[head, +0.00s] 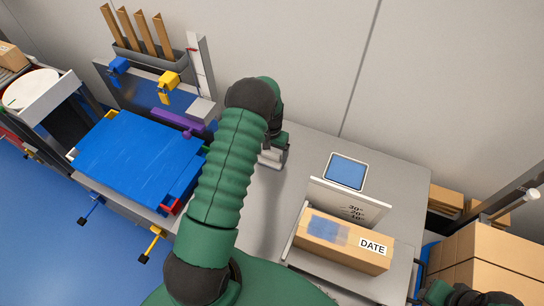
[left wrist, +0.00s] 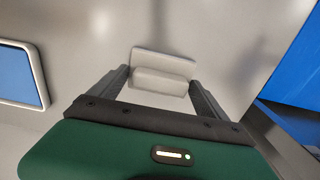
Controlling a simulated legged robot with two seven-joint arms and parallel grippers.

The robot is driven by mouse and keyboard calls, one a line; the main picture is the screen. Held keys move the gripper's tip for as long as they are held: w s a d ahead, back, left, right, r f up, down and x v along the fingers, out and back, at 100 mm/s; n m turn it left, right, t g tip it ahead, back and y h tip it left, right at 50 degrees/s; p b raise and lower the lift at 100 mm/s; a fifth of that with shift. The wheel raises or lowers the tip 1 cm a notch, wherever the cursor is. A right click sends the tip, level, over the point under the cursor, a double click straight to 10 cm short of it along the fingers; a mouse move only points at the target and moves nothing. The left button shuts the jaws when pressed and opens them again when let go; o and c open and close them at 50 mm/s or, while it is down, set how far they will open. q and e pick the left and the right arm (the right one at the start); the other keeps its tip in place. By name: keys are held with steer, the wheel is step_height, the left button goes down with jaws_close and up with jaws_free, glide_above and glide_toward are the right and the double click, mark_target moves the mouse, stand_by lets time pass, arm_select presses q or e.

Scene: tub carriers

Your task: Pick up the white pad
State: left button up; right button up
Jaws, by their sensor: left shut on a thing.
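The white pad (left wrist: 163,64) is a small pale block between the two fingers of my left gripper (left wrist: 160,92) in the left wrist view. The fingers touch it on both sides, so the gripper is shut on it. In the head view my left gripper (head: 271,158) points down over the grey table, right of the blue board; my own arm hides part of this area. I cannot tell whether the pad touches the table. My right gripper is not in view; only a dark part of my right arm shows at the bottom right.
A blue board (head: 135,160) lies at the left. A blue-screened device (head: 346,172) and a cardboard box (head: 341,243) marked DATE stand at the right. A holder with brown sticks (head: 150,62) stands at the back left. Bare grey table (head: 310,150) lies right of my left gripper.

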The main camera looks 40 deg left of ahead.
mark_target(270, 154)
arm_select(q)
steer(key=shift+a+r, duration=0.25)
steer(key=r, duration=0.2)
steer(key=s+r, duration=0.1)
steer(key=shift+d, duration=0.3)
steer(key=s+d, duration=0.2)
steer(key=s, duration=0.2)
steer(key=s+d+r+b, duration=0.1)
steer(key=s+d, duration=0.2)
steer(key=s, duration=0.1)
steer(key=s+d, duration=0.2)
steer(key=s, duration=0.3)
steer(key=shift+d+r, duration=0.2)
